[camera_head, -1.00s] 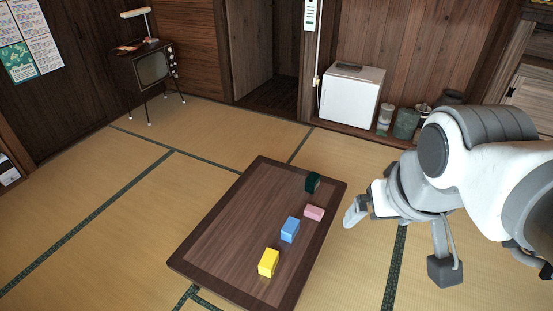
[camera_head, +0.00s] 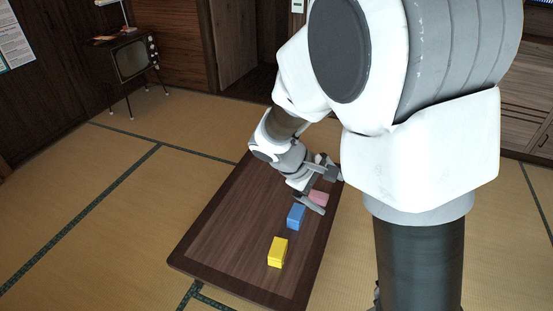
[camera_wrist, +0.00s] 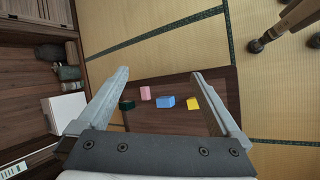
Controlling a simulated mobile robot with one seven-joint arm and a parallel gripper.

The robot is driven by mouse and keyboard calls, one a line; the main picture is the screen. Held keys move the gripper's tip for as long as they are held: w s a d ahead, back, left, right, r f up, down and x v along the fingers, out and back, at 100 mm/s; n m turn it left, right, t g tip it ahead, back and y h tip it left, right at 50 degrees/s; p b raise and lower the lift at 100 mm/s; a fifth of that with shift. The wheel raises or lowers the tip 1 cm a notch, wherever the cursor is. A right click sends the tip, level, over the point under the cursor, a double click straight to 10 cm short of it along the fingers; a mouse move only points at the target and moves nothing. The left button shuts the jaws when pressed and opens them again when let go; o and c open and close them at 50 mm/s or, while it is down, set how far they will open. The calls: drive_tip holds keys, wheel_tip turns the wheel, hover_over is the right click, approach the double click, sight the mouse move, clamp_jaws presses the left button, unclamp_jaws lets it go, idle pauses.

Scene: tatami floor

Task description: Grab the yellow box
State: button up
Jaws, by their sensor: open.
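The yellow box (camera_head: 277,251) stands on the low dark wooden table (camera_head: 215,225), at the near end of a row of blocks. In the wrist view the yellow box (camera_wrist: 193,103) shows between the open fingers, close to the right finger in the picture. My gripper (camera_head: 322,190) is open and empty, over the far right part of the table near the pink block. It is farther back than the yellow box and apart from it. The wrist view shows both gripper fingers (camera_wrist: 160,73) spread wide.
A blue block (camera_head: 296,216) stands just behind the yellow box. A pink block (camera_head: 318,198) is partly covered by my gripper. A dark green block (camera_wrist: 127,105) shows in the wrist view but is hidden in the head view. The table's left half is bare.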

drive_tip(key=w+a+f+n+t+h+b, duration=0.1)
drive_tip(key=w+a+f+n+t+b, duration=0.2)
drive_tip(key=f, duration=0.6)
drive_tip(key=w+a+f+n+t+b, duration=0.1)
drive_tip(key=a+f+n, duration=0.35)
drive_tip(key=f, duration=0.45)
drive_tip(key=w+a+f+n+t+h+b, duration=0.1)
drive_tip(key=w+a+f+n+t+b, duration=0.2)
drive_tip(key=f, duration=0.7)
drive_tip(key=n+t+y+b, duration=0.3)
drive_tip(key=n+y+b, duration=0.35)
drive_tip(key=n, duration=0.65)
approach(275, 259)
drive_tip(key=shift+h, duration=0.75)
drive_tip(key=x, duration=0.3)
drive_tip(key=b+x, duration=0.1)
drive_tip(key=x, duration=0.2)
drive_tip(key=a+x, duration=0.1)
drive_tip(key=x, duration=0.3)
drive_tip(key=shift+w+f, duration=0.1)
drive_tip(key=b+x, duration=0.3)
drive_tip(key=x, duration=0.2)
drive_tip(key=shift+w+a+b, duration=0.1)
drive_tip(key=shift+b, duration=0.2)
drive_tip(key=c, duration=1.4)
drive_tip(key=shift+c, duration=0.2)
drive_tip(key=shift+r, duration=0.2)
